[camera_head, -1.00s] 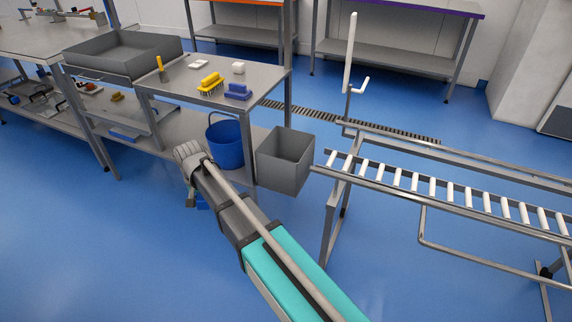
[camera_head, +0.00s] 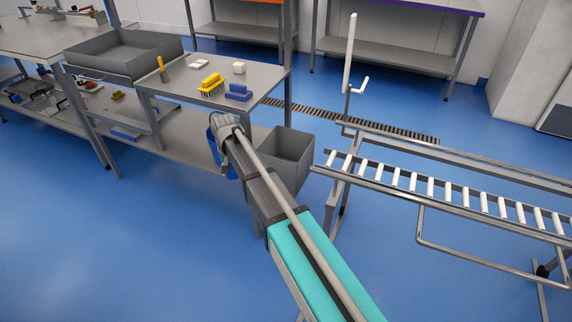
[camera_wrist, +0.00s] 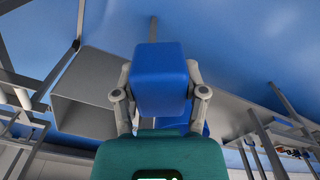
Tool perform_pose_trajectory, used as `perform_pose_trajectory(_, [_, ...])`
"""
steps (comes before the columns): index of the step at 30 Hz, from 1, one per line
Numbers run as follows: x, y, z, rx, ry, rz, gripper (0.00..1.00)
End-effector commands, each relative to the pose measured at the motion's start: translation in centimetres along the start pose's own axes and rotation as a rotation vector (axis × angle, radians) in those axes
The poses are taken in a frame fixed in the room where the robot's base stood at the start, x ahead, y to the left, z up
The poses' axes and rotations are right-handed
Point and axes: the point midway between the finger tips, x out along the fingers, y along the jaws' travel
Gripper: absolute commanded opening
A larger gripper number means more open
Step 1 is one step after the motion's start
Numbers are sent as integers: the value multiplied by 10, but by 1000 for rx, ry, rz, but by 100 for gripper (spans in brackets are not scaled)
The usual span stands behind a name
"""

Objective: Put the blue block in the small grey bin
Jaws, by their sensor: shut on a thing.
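The blue block (camera_wrist: 158,80) is held between the two fingers of my gripper (camera_wrist: 159,92) in the wrist view. In the head view my gripper (camera_head: 226,128) is in front of the low grey table, left of the small grey bin; the arm hides most of what it holds. The small grey bin (camera_head: 300,165) is an open box at the right end of the table, its lower left part hidden by my arm. In the wrist view the bin (camera_wrist: 85,85) is left of the held block, apart from it.
A blue bucket (camera_head: 213,133) is mostly hidden behind my gripper. The table (camera_head: 190,82) bears a yellow brush (camera_head: 211,83), a blue brush (camera_head: 238,92) and small white pieces. A larger grey tub (camera_head: 125,58) is at back left. A roller conveyor (camera_head: 440,205) stands right of the bin.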

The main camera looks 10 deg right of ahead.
Motion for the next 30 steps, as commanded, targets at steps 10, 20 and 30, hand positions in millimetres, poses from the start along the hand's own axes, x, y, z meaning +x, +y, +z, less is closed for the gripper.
perform_pose_trajectory(10, [-3,31,-40,2,0,0,8])
perform_pose_trajectory(20, [-2,61,-76,0,0,0,8])
perform_pose_trajectory(30, [2,92,-112,2,0,0,8])
